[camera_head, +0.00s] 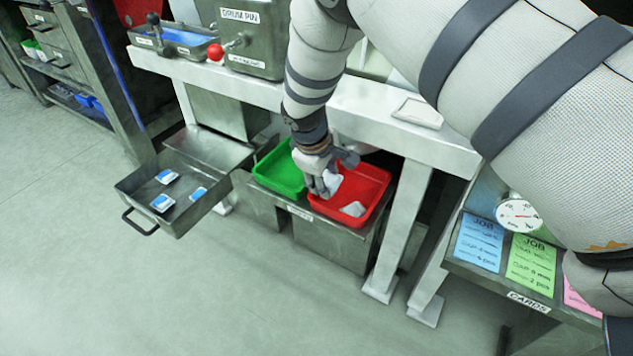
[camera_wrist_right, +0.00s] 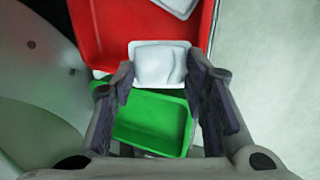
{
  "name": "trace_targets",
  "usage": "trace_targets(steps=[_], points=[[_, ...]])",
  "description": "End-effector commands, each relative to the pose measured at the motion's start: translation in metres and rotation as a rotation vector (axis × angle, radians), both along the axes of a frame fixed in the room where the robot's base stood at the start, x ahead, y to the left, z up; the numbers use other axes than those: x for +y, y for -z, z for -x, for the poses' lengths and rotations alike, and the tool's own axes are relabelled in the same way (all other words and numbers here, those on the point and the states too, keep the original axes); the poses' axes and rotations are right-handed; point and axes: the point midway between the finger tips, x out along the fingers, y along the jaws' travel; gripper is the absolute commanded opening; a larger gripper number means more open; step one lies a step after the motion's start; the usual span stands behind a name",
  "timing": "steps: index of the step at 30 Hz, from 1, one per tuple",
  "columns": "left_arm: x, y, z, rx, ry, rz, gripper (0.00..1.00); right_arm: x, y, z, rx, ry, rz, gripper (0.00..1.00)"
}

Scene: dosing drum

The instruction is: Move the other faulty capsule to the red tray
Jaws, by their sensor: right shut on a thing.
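My right gripper (camera_head: 325,186) is above the left part of the red tray (camera_head: 374,186), close to the green tray (camera_head: 279,172). It is shut on a white capsule (camera_wrist_right: 162,64), which sits between the two fingers in the right wrist view; the same capsule shows as a pale patch at the fingertips in the head view (camera_head: 333,181). Another white capsule (camera_head: 353,209) lies in the red tray. The green tray shows no capsule in its visible part. My left gripper is not in view.
An open drawer (camera_head: 158,217) at the left holds several blue-and-white packets. A bench leg (camera_head: 402,225) stands right of the red tray. Job cards (camera_head: 478,243) and a dial (camera_head: 519,215) are at the right. The floor in front is clear.

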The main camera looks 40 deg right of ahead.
Motion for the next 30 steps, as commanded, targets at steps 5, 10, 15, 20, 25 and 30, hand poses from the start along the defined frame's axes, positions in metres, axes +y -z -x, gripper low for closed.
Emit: trace_targets(steps=[5, 10, 15, 20, 25, 30], points=[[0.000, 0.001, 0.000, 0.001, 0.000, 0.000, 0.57, -0.003, 0.003, -0.001, 0.000, 0.000, 0.000, 0.35], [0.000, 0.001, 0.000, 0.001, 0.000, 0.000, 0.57, -0.003, 0.003, -0.001, 0.000, 0.000, 0.000, 0.43], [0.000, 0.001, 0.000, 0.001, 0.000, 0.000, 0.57, -0.002, 0.003, -0.001, 0.000, 0.000, 0.000, 0.64], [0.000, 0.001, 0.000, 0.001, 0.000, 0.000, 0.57, -0.002, 0.003, -0.001, 0.000, 0.000, 0.000, 0.64], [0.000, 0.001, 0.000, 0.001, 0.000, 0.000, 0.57, 0.002, -0.010, -0.001, -0.004, -0.001, -0.001, 0.64], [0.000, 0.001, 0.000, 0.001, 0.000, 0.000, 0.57, 0.017, -0.054, 0.005, -0.005, -0.001, 0.000, 0.64]])
